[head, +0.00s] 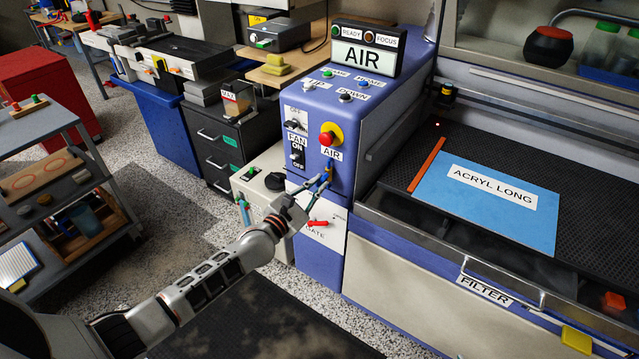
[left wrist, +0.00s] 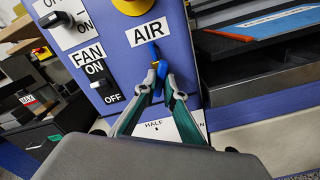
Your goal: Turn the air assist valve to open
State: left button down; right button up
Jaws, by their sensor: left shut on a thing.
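The air assist valve sits under the AIR label on the front of the blue control column. Its blue handle (left wrist: 153,51) shows above my fingertips in the left wrist view, and also in the head view (head: 329,167). My left gripper (head: 317,187) reaches in from the lower left and is shut on the valve handle. In the left wrist view the fingers of my left gripper (left wrist: 161,86) close in around the lower end of the handle, which they partly hide. The valve body behind is mostly hidden. My right gripper is not in view.
A red emergency button (head: 327,138) sits just above the AIR label. The FAN switch (head: 297,154) is close on the left. A red gate handle (head: 317,223) is below. The laser bed with a blue acrylic sheet (head: 470,225) lies to the right.

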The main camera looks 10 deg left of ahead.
pick_arm(q)
jog(key=shift+f+n, duration=0.1)
jog(key=shift+n, duration=0.7)
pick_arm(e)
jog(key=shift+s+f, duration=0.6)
pick_arm(q)
jog(key=shift+n+b, duration=0.3)
jog(key=shift+n, duration=0.2)
jog(key=n, duration=0.3)
jog(key=shift+b, duration=0.4)
jog(key=c, duration=2.4)
grip_release()
jog(key=shift+c, duration=0.2)
jog(key=o, duration=0.5)
jog(key=shift+c, duration=0.2)
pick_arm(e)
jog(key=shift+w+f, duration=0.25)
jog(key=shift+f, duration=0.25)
